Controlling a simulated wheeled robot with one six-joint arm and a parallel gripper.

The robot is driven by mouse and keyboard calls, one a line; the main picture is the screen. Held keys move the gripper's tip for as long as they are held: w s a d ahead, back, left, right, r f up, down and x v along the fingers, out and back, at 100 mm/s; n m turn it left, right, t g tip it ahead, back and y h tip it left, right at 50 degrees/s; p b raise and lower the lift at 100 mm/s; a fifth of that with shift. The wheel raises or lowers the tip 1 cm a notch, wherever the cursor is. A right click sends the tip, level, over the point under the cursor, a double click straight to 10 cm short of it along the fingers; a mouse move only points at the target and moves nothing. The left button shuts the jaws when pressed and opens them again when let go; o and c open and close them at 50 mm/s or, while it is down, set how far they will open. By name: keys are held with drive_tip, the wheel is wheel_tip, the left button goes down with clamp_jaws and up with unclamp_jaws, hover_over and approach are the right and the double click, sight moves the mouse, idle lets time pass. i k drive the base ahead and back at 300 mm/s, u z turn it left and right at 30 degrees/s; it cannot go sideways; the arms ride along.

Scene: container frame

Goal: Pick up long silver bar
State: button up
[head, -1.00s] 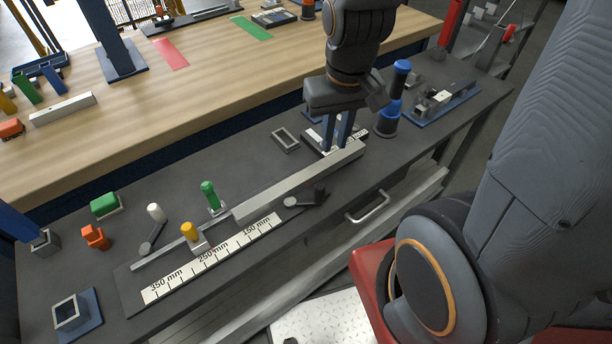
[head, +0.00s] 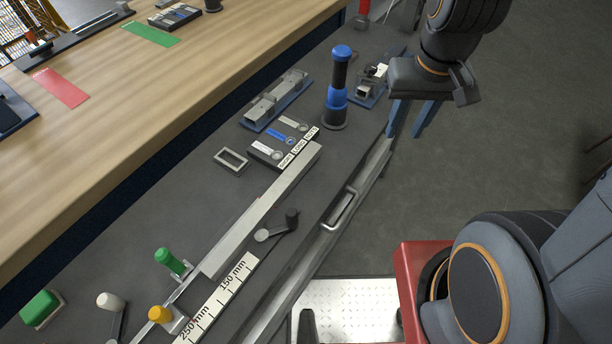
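The long silver bar (head: 250,223) lies on the dark workbench, running from the lower middle up to the right beside the ruler strip. Its far end is next to a small labelled button box. My gripper (head: 410,134) has two blue fingers pointing down with a gap between them. It is open and empty, to the right of the bar and apart from it, near or past the bench's right edge in the picture.
A labelled button box (head: 283,143), a blue and black post (head: 338,90) and a small grey frame (head: 231,160) stand around the bar's far end.

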sight(217, 263)
drive_tip(key=z, duration=0.35)
drive_tip(key=k, duration=1)
drive_tip(key=u, duration=1)
drive_tip(key=i, duration=0.5)
